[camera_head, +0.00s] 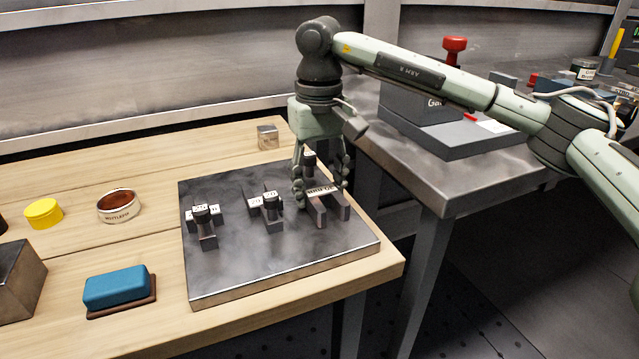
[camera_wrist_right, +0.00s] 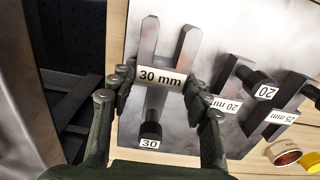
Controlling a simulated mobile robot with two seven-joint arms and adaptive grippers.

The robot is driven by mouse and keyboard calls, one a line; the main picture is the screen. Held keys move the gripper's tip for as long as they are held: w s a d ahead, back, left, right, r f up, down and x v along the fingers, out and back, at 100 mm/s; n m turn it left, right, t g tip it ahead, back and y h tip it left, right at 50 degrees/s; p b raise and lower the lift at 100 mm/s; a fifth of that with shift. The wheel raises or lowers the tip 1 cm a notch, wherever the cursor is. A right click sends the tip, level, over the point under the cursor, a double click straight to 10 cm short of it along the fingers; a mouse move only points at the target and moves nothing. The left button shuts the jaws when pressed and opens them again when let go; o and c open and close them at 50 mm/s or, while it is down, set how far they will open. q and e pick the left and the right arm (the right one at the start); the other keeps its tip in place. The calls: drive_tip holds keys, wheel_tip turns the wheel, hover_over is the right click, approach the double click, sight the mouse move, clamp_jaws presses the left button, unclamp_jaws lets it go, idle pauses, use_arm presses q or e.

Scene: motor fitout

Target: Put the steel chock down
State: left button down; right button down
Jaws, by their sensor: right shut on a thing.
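My right gripper (camera_head: 320,190) is shut on a forked dark steel chock (camera_head: 318,212) with a white label. In the right wrist view the label reads 30 mm, and the chock (camera_wrist_right: 184,56) sits between both fingers of the gripper (camera_wrist_right: 160,88), prongs pointing away. The chock is at the right part of the dark steel plate (camera_head: 270,262), low over it or touching it; I cannot tell which. Behind it stands a black-knobbed piece (camera_wrist_right: 150,130) marked 30, partly hidden by the fingers in the head view. My left gripper is not in view.
Two similar forked pieces with black knobs, marked 20 (camera_head: 266,212) and 25 (camera_head: 204,230), are on the plate to the left. A small metal cube (camera_head: 268,138) is behind the plate. A blue block (camera_head: 116,288), ring (camera_head: 119,206) and yellow disc (camera_head: 44,213) are left.

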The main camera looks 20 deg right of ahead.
idle(0.3)
drive_tip(key=c, duration=0.7)
unclamp_jaws()
drive_tip(key=shift+c, duration=0.2)
